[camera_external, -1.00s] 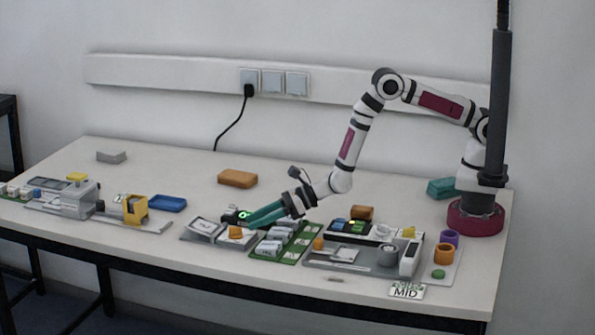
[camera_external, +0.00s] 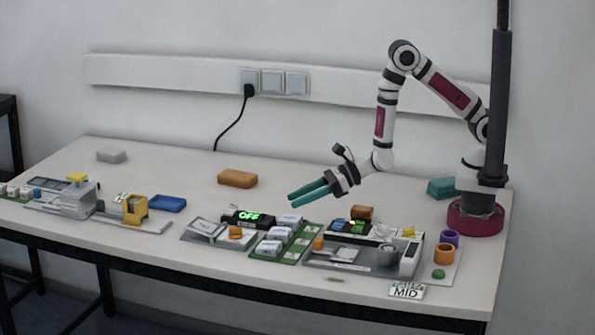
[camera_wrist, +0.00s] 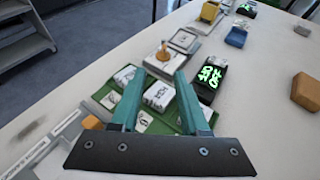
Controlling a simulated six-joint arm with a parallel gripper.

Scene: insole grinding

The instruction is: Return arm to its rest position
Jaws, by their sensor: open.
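My gripper (camera_external: 308,193) has two teal fingers and hangs in the air above the middle of the table (camera_external: 195,265), apart from everything below it. In the wrist view its fingers (camera_wrist: 160,90) are spread apart with nothing between them. Below it in the external view lies a green tray (camera_external: 297,249) with several white blocks. Beside the tray stands a black box (camera_external: 240,222) with a lit green display that reads OFF. The same display box (camera_wrist: 207,79) shows in the wrist view, right of my fingers.
A grey station (camera_external: 340,262) stands right of the tray, with purple and orange rings (camera_external: 444,255) beyond it. An orange block (camera_external: 237,179) and a blue tray (camera_external: 167,203) lie further back. A yellow fixture (camera_external: 135,208) stands at left. The back of the table is mostly clear.

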